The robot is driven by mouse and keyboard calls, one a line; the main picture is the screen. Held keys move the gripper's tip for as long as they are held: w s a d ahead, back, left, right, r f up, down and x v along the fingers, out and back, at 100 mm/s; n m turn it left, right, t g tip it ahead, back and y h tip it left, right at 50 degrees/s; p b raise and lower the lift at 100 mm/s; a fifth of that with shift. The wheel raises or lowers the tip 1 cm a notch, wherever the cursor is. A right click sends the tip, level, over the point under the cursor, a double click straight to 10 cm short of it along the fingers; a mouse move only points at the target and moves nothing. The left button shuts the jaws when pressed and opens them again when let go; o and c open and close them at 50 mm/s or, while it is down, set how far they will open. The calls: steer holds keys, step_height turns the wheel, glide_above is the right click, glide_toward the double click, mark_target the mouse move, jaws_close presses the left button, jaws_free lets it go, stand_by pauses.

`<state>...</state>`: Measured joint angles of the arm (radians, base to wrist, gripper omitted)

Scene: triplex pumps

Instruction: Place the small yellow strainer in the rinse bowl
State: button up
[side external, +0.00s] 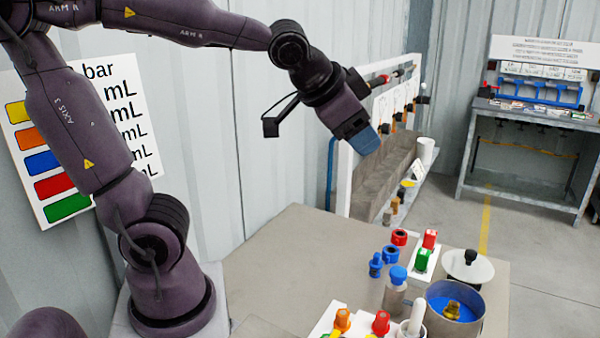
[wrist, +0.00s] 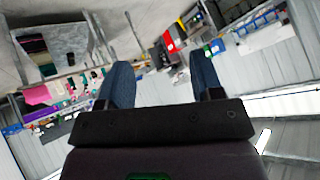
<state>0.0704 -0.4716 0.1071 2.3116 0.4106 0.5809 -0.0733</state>
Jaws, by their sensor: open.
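A round metal bowl with a blue inside (side external: 472,309) stands at the right front of the table; it looks like the rinse bowl. A small yellow-brown piece (side external: 452,310) sits inside it and looks like the strainer, though its shape is too small to tell clearly. My gripper (side external: 367,141) is high above the back of the table, well away from the bowl, with blue fingers pointing down and to the right. In the wrist view my gripper (wrist: 164,82) has its two fingers wide apart with nothing between them. I cannot make out the bowl in that view.
A white dish with a black knob (side external: 468,266) is behind the bowl. Blue-capped bottle (side external: 396,288), red and green blocks (side external: 424,252), and orange and red pieces (side external: 342,320) crowd nearby. The table's left part (side external: 280,265) is clear. A workbench (side external: 530,140) stands far back.

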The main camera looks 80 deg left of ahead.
steer(key=s+d+f+g+h, duration=0.1)
steer(key=s+d+f, duration=0.1)
steer(key=s, duration=0.3)
steer(key=s+d+f+n+g+h, duration=0.1)
steer(key=s+d+f, duration=0.1)
steer(key=s, duration=0.3)
steer(key=shift+s+d+f+n+g+h, duration=0.2)
steer(key=shift+d+n+g+h, duration=0.15)
steer(key=shift+d, duration=0.2)
